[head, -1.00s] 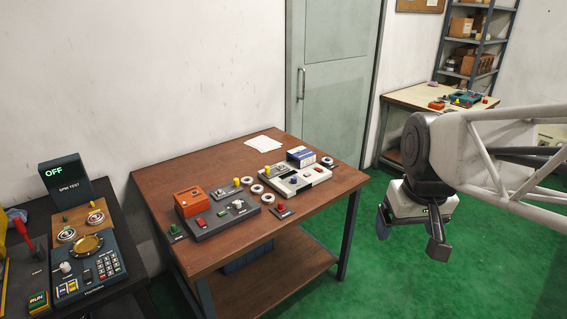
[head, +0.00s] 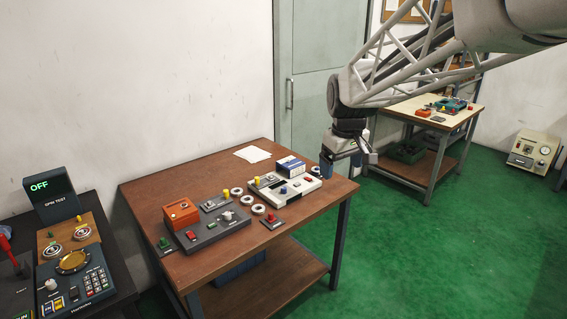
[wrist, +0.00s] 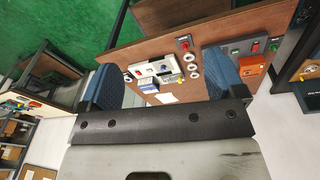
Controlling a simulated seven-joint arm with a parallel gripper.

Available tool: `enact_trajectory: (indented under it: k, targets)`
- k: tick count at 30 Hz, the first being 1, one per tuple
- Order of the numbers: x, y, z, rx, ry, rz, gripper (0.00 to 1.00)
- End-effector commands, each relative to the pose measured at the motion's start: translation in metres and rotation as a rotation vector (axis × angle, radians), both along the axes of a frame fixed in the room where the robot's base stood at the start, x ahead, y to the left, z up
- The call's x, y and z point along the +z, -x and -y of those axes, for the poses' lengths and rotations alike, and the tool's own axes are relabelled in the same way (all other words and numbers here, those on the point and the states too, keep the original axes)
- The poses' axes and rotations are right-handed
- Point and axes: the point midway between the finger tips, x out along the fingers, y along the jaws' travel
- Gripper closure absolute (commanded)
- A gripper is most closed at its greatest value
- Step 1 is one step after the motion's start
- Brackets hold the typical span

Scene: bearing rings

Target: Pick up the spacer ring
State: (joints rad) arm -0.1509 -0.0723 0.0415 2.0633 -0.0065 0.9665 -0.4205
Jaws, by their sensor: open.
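Three pale rings lie in a row on the brown table: a far ring (head: 237,191), a middle ring (head: 246,200) and a near ring (head: 258,209). The row also shows small in the wrist view, with its middle ring (wrist: 193,67). Another ring (wrist: 127,78) shows beside the left finger in the wrist view. I cannot tell which of them is the spacer ring. My gripper (head: 349,165) is open and empty, raised near the table's right far corner, apart from the rings. Both blue-padded fingers (wrist: 163,62) show spread apart in the wrist view.
On the brown table (head: 170,250) stand a grey-white device (head: 300,187) with a blue box (head: 290,166), and a dark panel (head: 215,232) with an orange box (head: 182,212). A spin-test console (head: 75,265) stands at left. The table's front right is clear.

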Motion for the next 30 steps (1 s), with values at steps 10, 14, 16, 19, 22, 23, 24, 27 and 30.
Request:
enact_trajectory:
  k: [10, 14, 16, 19, 22, 23, 24, 27, 30]
  targets:
    - [-0.019, -0.077, -0.040, 0.141, 0.017, -0.022, 0.11]
    - [-0.028, -0.104, -0.056, 0.195, 0.023, -0.030, 0.11]
    - [-0.034, -0.119, -0.065, 0.224, 0.025, -0.034, 0.11]
    - [-0.043, -0.139, -0.078, 0.264, 0.030, -0.039, 0.11]
    - [-0.053, -0.159, -0.092, 0.306, 0.034, -0.044, 0.11]
    - [-0.057, -0.164, -0.096, 0.317, 0.035, -0.047, 0.11]
    - [-0.061, -0.172, -0.101, 0.334, 0.036, -0.049, 0.11]
    - [-0.072, -0.191, -0.115, 0.374, 0.040, -0.055, 0.11]
    - [-0.085, -0.209, -0.130, 0.416, 0.044, -0.060, 0.11]
